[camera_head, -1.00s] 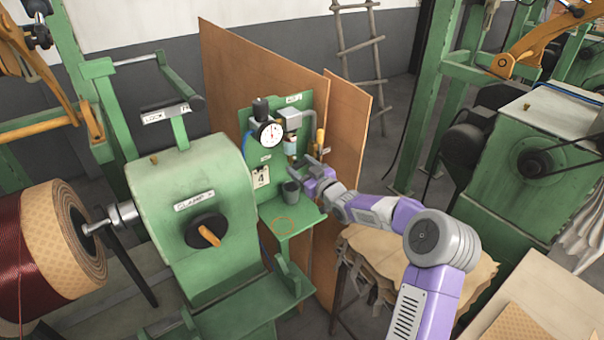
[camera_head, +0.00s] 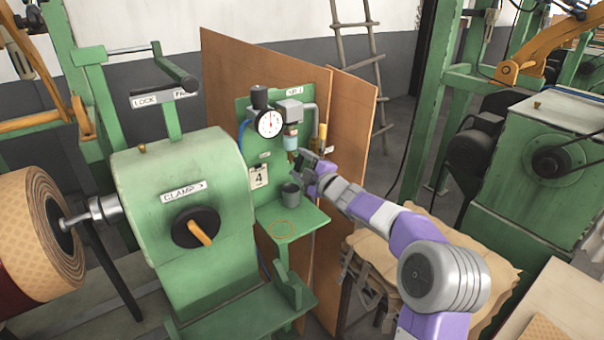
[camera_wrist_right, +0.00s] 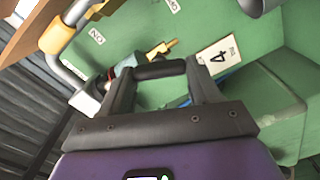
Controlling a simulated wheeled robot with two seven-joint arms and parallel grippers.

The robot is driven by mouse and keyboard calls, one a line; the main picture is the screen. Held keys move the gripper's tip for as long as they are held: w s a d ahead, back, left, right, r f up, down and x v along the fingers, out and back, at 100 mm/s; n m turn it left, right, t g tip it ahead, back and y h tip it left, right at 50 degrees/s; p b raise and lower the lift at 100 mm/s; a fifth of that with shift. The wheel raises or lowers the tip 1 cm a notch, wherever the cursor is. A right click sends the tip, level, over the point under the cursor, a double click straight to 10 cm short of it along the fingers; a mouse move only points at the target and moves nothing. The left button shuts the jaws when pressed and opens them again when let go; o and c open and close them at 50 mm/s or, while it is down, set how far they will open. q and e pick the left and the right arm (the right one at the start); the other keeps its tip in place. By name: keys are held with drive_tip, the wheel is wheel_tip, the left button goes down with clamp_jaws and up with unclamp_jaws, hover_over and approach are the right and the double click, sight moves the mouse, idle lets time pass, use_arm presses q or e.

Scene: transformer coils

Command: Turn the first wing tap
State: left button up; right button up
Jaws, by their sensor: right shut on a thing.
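The green panel (camera_head: 246,107) carries a dial gauge (camera_head: 269,123), a grey block (camera_head: 290,109) and a clear teal bowl (camera_head: 291,138). My right gripper (camera_head: 302,160) reaches in from the right just below the bowl. I see no left gripper.
A "4" card (camera_head: 258,177) hangs on the panel. A yellow-handled pipe (camera_head: 322,134) is close at the right. The green clamp machine (camera_head: 190,163) stands at the left.

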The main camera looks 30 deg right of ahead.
drive_tip(key=n+b, duration=0.1)
drive_tip(key=n, duration=0.1)
drive_tip(key=shift+f+n+b, duration=0.15)
drive_tip(key=shift+n+b, duration=0.15)
drive_tip(key=shift+b, duration=0.05)
drive_tip(key=shift+n+b, duration=0.7)
drive_tip(key=shift+n, duration=0.4)
drive_tip(key=o, duration=1.1)
drive_tip(key=shift+c, duration=0.2)
drive_tip(key=s, duration=0.7)
drive_tip(key=shift+s+d, duration=0.3)
